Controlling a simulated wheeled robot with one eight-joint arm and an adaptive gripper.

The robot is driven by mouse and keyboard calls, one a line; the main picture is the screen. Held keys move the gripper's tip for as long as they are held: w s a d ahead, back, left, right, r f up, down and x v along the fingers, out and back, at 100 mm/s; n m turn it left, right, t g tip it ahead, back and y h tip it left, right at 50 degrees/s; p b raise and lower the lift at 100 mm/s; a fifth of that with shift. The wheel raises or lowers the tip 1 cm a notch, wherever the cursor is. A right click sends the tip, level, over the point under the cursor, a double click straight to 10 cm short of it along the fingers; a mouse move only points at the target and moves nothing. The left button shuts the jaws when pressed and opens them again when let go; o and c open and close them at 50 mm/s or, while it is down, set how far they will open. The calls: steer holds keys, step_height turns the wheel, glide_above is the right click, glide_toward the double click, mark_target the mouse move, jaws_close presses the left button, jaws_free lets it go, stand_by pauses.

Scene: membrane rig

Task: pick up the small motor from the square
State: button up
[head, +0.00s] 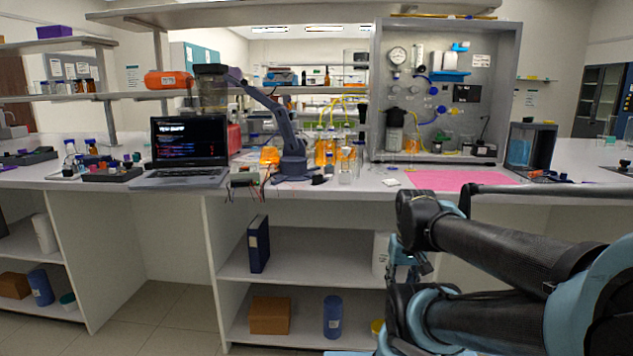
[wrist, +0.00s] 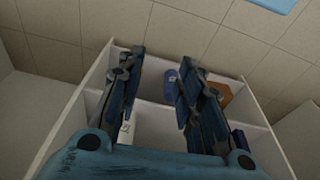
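A flat pink square (head: 462,180) lies on the bench in front of the grey panel, at the right of centre in the head view. Its visible surface looks bare, and my arm passes in front of its lower right part. I cannot make out a small motor on it. My gripper (wrist: 162,75) shows in the wrist view with its two fingers spread apart and nothing between them. It points down past the bench front, toward the shelves and floor. In the head view it is mostly hidden behind my arm.
The bench holds an open laptop (head: 186,148), a small desk arm (head: 291,140), orange-filled bottles (head: 325,150), a small white piece (head: 390,182) left of the square, and a dark open box (head: 531,148). Below, shelves hold a blue binder (head: 258,244) and a brown box (head: 270,315).

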mark_target(318, 175)
steer(key=shift+o, duration=0.6)
steer(key=shift+w+d, duration=0.1)
steer(key=shift+d, duration=0.05)
